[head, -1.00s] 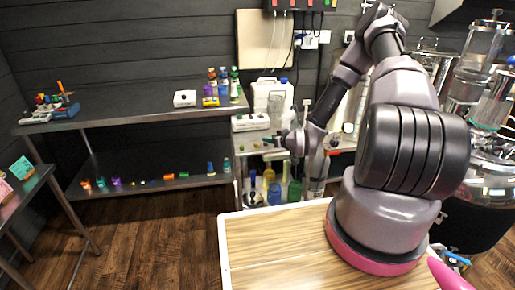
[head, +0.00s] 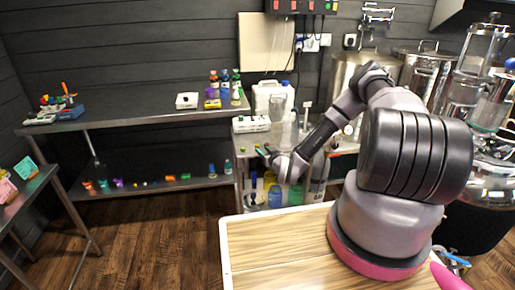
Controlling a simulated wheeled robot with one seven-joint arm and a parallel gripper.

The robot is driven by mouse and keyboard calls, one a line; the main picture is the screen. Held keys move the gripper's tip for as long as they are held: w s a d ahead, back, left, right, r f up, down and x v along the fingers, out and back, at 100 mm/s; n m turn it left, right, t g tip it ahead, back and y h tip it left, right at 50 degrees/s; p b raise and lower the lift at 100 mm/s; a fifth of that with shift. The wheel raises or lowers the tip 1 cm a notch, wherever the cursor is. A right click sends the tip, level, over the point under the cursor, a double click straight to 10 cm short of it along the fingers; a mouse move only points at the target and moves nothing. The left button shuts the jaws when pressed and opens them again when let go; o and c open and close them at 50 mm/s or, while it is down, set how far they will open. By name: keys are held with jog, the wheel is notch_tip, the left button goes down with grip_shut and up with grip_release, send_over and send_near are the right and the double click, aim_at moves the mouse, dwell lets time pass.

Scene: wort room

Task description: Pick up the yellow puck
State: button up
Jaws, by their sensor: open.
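I cannot make out the yellow puck for certain. A tiny yellow piece (head: 144,183) lies on the lower shelf, too small to tell its shape. Small greenish pieces (head: 243,150) lie on the cart top beside my gripper. My gripper (head: 262,151) is open, low over the left part of the steel cart at the back. Its fingers point left, and I see nothing between them. The arm and wrist hide part of the cart top behind them.
The cart (head: 238,172) has jars and bottles below. A white rack (head: 251,124) and a white jug (head: 272,98) stand behind my gripper. The steel shelf (head: 150,112) to the left holds bottles and blocks. Steel vessels (head: 420,68) stand at right.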

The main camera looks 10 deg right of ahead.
aim_at(258, 146)
jog(key=x, duration=0.4)
jog(key=shift+w+a+f, duration=0.1)
jog(key=shift+w+a, duration=0.05)
jog(key=shift+w, duration=0.05)
grip_shut()
